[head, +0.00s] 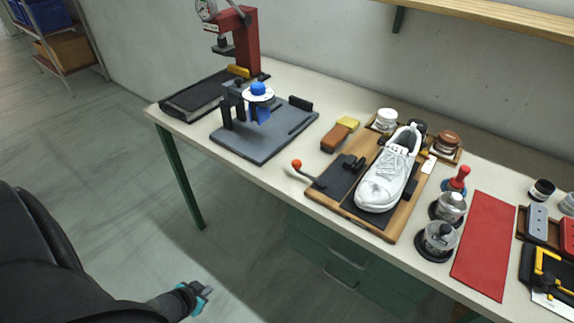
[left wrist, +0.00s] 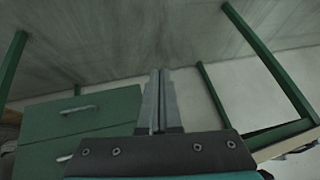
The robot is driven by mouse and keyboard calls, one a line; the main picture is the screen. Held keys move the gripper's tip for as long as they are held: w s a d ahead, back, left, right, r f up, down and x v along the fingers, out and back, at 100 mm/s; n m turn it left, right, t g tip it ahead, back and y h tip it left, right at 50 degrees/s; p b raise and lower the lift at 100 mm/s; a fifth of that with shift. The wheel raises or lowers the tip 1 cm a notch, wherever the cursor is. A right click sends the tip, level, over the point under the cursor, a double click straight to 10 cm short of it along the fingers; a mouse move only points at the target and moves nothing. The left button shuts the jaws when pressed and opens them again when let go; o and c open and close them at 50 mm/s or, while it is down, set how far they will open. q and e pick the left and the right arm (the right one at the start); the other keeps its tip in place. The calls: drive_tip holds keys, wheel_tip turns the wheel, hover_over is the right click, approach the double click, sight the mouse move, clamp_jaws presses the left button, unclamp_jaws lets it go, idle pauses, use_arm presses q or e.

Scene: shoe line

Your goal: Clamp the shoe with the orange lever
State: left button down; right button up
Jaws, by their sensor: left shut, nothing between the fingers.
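A white shoe (head: 390,172) rests on a dark plate on a wooden board (head: 392,226), toe toward the table's front edge. The clamp lever with its orange knob (head: 297,163) sticks out to the left of the board, beside the shoe. My left gripper (head: 205,291) is low over the floor in front of the table, well apart from the lever and the shoe. In the left wrist view its two fingers (left wrist: 158,100) are together and empty. My right gripper is not in view.
The table (head: 290,90) also bears a red press (head: 246,45), a grey plate fixture (head: 265,140), brushes (head: 340,134), metal jars (head: 437,240) and a red mat (head: 484,245). Green drawers (head: 345,262) hang under the table. The floor before the table's left half is clear.

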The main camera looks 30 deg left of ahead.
use_arm(q)
drive_tip(key=w+a+r+t+h, duration=0.1)
drive_tip(key=w+a+r+t, duration=0.1)
drive_tip(key=w+r, duration=0.5)
drive_tip(key=w+a+r+t, duration=0.3)
drive_tip(key=w+r, duration=0.3)
drive_tip(key=r, duration=0.4)
drive_tip(key=w+d+r+m+h, duration=0.1)
drive_tip(key=w+d+r+h, duration=0.1)
drive_tip(key=r, duration=0.5)
drive_tip(key=w+d+r+m+t+h, duration=0.1)
drive_tip(key=w+d+r+h, duration=0.1)
drive_tip(key=w+d+r, duration=0.2)
wheel_tip(320, 180, up, 3)
drive_tip(key=shift+w+d+r+m+t, duration=0.15)
drive_tip(key=shift+d+m+t, duration=0.15)
drive_tip(key=shift+d, duration=0.85)
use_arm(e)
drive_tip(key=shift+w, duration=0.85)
use_arm(q)
drive_tip(key=shift+w+f, duration=0.1)
drive_tip(key=shift+f, duration=0.1)
drive_tip(key=b, duration=0.3)
approach(294, 164)
drive_tip(key=shift+b+x, duration=0.45)
drive_tip(key=shift+x, duration=3)
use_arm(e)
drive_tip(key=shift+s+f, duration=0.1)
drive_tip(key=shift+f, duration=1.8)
